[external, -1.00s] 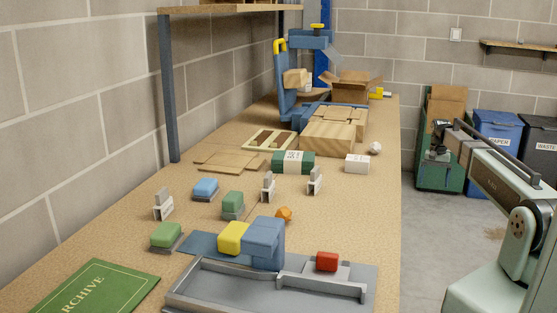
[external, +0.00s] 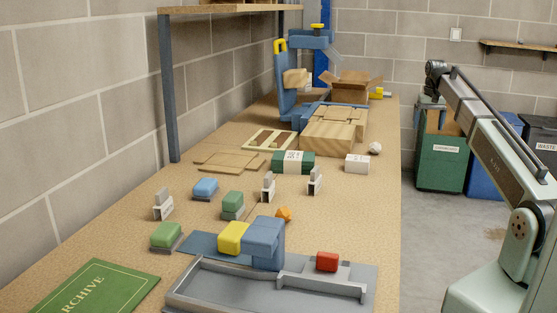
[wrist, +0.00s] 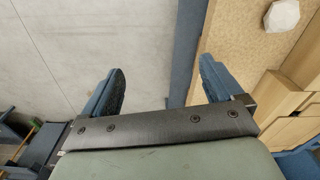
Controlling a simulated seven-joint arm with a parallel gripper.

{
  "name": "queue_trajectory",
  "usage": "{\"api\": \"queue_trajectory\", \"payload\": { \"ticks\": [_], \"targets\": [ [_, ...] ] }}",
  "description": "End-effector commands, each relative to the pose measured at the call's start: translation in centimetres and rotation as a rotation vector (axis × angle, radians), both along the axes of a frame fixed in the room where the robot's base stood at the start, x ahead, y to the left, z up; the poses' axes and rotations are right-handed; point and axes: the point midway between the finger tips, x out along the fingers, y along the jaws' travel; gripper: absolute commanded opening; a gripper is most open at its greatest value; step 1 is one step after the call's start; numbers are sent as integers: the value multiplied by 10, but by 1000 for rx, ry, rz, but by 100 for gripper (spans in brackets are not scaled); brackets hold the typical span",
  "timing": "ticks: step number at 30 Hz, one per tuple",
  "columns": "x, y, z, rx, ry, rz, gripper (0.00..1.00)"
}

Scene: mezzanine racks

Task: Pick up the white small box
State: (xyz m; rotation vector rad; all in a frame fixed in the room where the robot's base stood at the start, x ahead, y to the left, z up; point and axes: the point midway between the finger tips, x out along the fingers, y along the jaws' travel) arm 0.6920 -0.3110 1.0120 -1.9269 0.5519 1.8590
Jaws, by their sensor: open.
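The white small box (external: 357,163) sits on the workbench near its right edge, just right of a green and white box. It does not show in the wrist view. My gripper (wrist: 162,68) is open and empty, its two dark blue fingers spread wide over the floor and the bench edge. In the external view my arm's end is raised beyond the right side of the bench, well away from the box, and its fingers are hard to make out.
A white crumpled ball (external: 375,148) lies behind the box and shows in the wrist view (wrist: 282,16). A stack of wooden blocks (external: 327,138) stands behind left. The green and white box (external: 293,162) is close on the left. Bare bench lies in front.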

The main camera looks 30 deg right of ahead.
Motion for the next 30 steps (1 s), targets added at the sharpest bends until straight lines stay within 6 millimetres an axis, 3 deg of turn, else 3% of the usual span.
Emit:
{"api": "queue_trajectory", "payload": {
  "ticks": [1, 9, 18, 24, 30],
  "targets": [
    [5, 23, 3, -2, 1, 82, 94],
    [24, 135, 17, -11, 13, 550, 94],
    [22, 253, 32, -18, 25, 1055, 94],
    [15, 303, 38, -21, 30, 1279, 94],
    [12, 319, 37, -21, 32, 1360, 94]
  ]
}}
